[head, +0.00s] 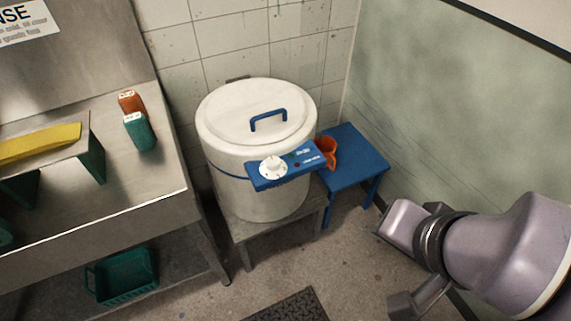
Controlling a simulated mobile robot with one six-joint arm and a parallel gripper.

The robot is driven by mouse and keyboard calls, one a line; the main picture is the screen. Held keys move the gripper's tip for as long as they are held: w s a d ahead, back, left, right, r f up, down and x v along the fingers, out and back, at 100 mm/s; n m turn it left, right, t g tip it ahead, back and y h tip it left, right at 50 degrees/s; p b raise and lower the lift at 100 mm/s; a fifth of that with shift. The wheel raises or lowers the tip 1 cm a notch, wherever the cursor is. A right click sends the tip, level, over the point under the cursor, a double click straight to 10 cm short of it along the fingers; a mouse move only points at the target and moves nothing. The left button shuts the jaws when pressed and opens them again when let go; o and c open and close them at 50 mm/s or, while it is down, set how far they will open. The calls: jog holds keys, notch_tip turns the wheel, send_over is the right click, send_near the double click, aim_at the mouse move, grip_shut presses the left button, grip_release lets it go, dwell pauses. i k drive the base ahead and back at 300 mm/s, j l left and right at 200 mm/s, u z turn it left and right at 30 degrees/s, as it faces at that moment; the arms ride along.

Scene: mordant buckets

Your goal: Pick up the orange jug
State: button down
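The orange jug (327,149) stands on a small blue stool (357,163), right of a large white lidded vat. The vat's blue control panel hides part of the jug's left side. My gripper (388,266) is at the lower right, in front of the stool and well apart from the jug. Its two fingers are spread, with bare floor showing between them.
The white vat (228,108) stands on a low metal stand, and its blue control panel (290,168) juts forward. A metal counter (150,182) with small orange and green containers is at left. A green crate (122,277) is below it. A wall bounds the right; a dark mat (290,308) lies on the floor.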

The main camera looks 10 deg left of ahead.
aim_at(326, 156)
jog(key=u, duration=0.45)
jog(key=k+u, duration=0.1)
jog(key=u, duration=0.35)
jog(key=j+u, duration=0.1)
jog(key=u, duration=0.35)
jog(key=k+u, duration=0.1)
jog(key=u, duration=0.35)
jog(key=j+u, duration=0.15)
jog(key=u, duration=0.35)
jog(key=j+u, duration=0.1)
jog(key=u, duration=0.35)
jog(key=z, duration=2.5)
jog(key=k+l, duration=0.05)
jog(key=l, duration=0.05)
